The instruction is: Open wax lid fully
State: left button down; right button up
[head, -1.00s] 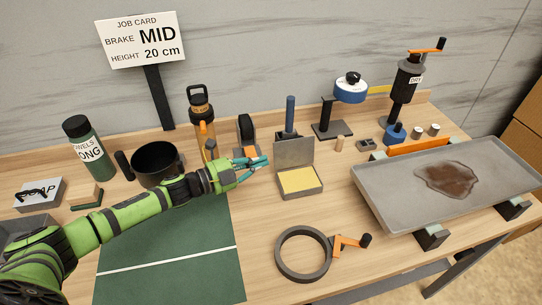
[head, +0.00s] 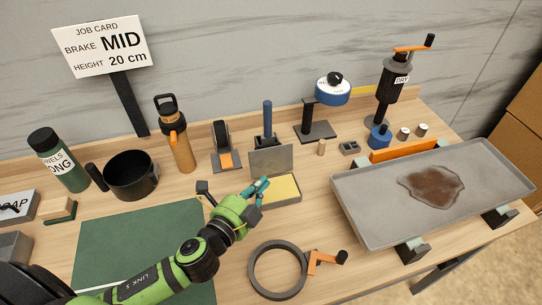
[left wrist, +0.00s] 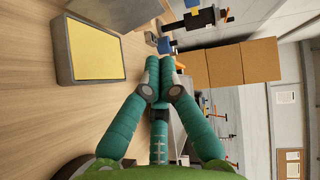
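The wax tin (head: 291,203) is a grey box with yellow wax (head: 286,188) inside, right of the green mat. Its grey lid (head: 271,161) stands up at the tin's back edge, roughly upright. My left gripper (head: 263,185) is at the tin's left front side and hides part of it; I cannot tell whether it touches. In the left wrist view the tin (left wrist: 64,50) lies at upper left, beside the teal fingers. The fingertips (left wrist: 160,68) meet with nothing visible between them. The lid is not clear in that view. My right gripper is not in view.
Behind the lid stands a blue-handled tool (head: 267,120). A dark ring (head: 253,270) with an orange crank (head: 322,258) lies in front. A large grey tray (head: 380,220) is to the right. A pot (head: 131,178) and bottles stand at left.

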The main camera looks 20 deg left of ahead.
aim_at(273, 150)
pick_arm(q)
jog(key=x, duration=0.3)
jog(key=a+p+x, duration=0.1)
jog(key=x, duration=0.5)
jog(key=shift+w+a+f+p, duration=0.1)
jog(key=shift+w+a+p, duration=0.05)
jog(key=shift+a+p, duration=0.2)
jog(key=shift+w+a+f, duration=0.2)
jog(key=shift+w+a, duration=0.2)
jog(key=shift+w, duration=0.05)
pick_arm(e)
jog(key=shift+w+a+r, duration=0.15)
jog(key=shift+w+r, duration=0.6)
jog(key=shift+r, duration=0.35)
pick_arm(q)
jog(key=shift+w+a, duration=0.5)
jog(key=shift+w, duration=0.1)
jog(key=shift+r, duration=0.1)
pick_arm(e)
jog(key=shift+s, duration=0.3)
